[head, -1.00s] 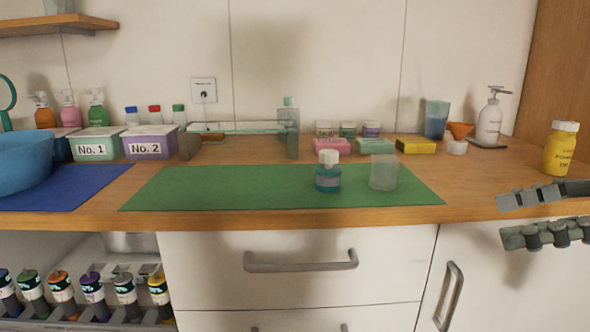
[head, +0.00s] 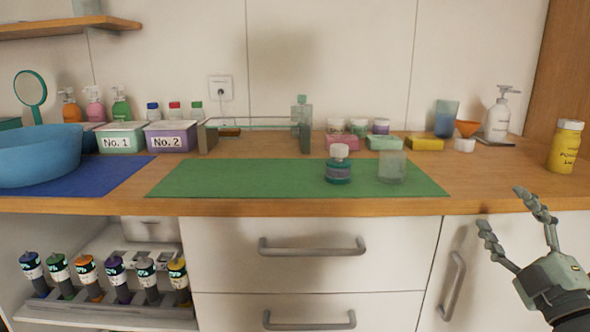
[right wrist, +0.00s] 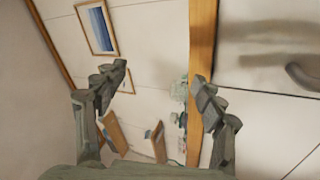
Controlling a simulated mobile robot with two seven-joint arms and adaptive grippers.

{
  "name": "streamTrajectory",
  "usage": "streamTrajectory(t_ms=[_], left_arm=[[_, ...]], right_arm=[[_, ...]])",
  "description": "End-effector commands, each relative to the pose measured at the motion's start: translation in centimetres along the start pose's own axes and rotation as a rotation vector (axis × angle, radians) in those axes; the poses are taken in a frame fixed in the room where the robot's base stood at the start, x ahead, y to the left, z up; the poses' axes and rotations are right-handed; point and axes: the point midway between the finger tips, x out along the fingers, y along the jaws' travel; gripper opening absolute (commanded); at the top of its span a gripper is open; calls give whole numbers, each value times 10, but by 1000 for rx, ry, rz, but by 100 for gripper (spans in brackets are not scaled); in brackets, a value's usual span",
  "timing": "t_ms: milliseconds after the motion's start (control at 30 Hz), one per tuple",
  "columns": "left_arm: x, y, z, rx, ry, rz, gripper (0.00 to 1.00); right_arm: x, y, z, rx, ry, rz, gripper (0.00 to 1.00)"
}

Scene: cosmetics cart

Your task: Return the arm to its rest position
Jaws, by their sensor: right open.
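My right gripper (head: 506,222) is open and empty in the head view. It is at the lower right, in front of the cabinet door and just below the counter's front edge, with its fingers spread and pointing up. In the right wrist view its two fingers (right wrist: 160,85) are wide apart with nothing between them. The right wrist view is turned sideways and shows wall, counter edge and cabinet front beyond the fingers. My left gripper is not in view.
A teal jar (head: 338,165) and a clear cup (head: 391,167) stand on the green mat (head: 230,178). A yellow bottle (head: 565,147) stands at the counter's right end, nearest my right gripper. A blue bowl (head: 38,157) is at the left. Drawer handles (head: 312,247) stick out below.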

Motion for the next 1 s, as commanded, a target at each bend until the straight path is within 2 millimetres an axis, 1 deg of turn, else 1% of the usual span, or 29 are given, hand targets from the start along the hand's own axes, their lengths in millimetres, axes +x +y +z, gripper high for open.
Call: streamTrajectory(t_ms=[33,67,100,167,200,233,267,300,367,400,467,500,567,600,700,800,867,1000], left_arm=[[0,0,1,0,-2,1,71],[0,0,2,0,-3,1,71],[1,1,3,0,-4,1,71],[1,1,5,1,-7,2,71],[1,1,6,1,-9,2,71],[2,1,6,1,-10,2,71],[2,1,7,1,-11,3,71],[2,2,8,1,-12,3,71],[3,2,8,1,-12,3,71],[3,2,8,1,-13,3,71],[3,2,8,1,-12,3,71],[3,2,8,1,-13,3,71],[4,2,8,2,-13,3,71],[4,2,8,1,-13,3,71],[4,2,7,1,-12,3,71],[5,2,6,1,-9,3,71],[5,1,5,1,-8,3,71],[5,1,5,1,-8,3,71]], right_arm=[[-12,-32,20,88,-110,-55,70],[-21,-50,32,137,-176,-89,70],[-34,-74,45,197,-262,-133,70],[-56,-111,61,281,-384,-201,70],[-74,-135,69,332,-463,-250,70],[-87,-153,74,367,-522,-285,70],[-102,-171,78,401,-580,-322,70],[-123,-194,81,445,-655,-372,70],[-155,-226,82,504,-764,-447,70],[-178,-246,81,540,-835,-498,70],[-214,-275,75,589,-939,-579,70],[-238,-292,70,619,-1007,-633,70],[-274,-314,58,658,-1103,-713,70],[-297,-327,50,680,-1162,-764,70],[-345,-348,29,718,-1283,-875,70],[-378,-360,11,742,-1366,-956,70],[-389,-363,5,748,-1393,-982,70],[-389,-363,5,748,-1393,-982,70]])
